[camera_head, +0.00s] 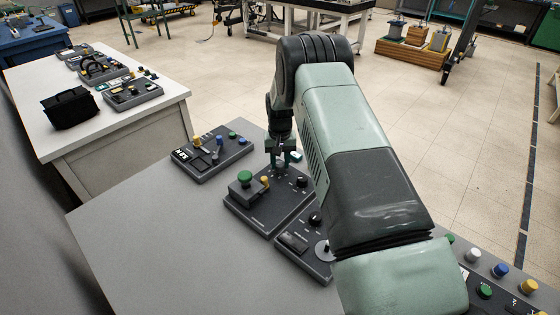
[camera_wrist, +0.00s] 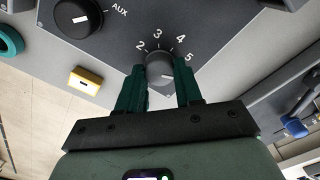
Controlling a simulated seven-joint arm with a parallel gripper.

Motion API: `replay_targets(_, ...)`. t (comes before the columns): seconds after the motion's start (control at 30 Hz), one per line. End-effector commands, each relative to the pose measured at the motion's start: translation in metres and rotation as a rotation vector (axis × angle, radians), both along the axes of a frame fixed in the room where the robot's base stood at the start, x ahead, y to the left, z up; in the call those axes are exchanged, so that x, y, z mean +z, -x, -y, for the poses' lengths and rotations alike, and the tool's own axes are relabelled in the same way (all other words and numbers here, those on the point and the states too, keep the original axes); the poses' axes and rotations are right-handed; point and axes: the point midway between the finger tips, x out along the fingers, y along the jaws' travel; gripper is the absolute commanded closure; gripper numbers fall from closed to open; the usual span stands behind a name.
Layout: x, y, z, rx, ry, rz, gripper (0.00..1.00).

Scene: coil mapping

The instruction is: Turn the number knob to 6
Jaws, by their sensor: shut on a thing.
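The number knob (camera_wrist: 158,66) is a dark round knob on a dark grey panel. White numbers 2, 3, 4 and 5 show around its far side in the wrist view; other marks are hidden behind my fingers. A short light mark shows on the knob's lower right, but I cannot tell exactly which number it points to. My gripper (camera_wrist: 160,84) has its dark green fingers on both sides of the knob, shut on it. In the head view, my gripper (camera_head: 284,160) points down at the rear of the panel (camera_head: 262,217), and the knob is hard to make out.
On the same panel are a green knob (camera_head: 245,178) and a black AUX knob (camera_wrist: 77,17). A yellow button (camera_wrist: 86,80) sits near that knob in the wrist view. Another panel (camera_head: 212,152) stands to the left, and one (camera_head: 292,243) to the right. The table's front left is bare.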

Motion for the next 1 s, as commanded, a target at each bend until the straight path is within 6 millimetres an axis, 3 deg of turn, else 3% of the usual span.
replay_targets(0.77,0.0002,0.0018,0.0006,-0.096,0.002,-0.007,0.96)
replay_targets(0.8,0.0002,0.0018,0.0006,-0.096,0.002,-0.007,0.59)
replay_targets(0.93,0.0001,0.0013,0.0004,-0.096,0.001,-0.005,0.4)
replay_targets(1.0,0.0001,0.001,0.0003,-0.096,0.001,-0.004,0.4)
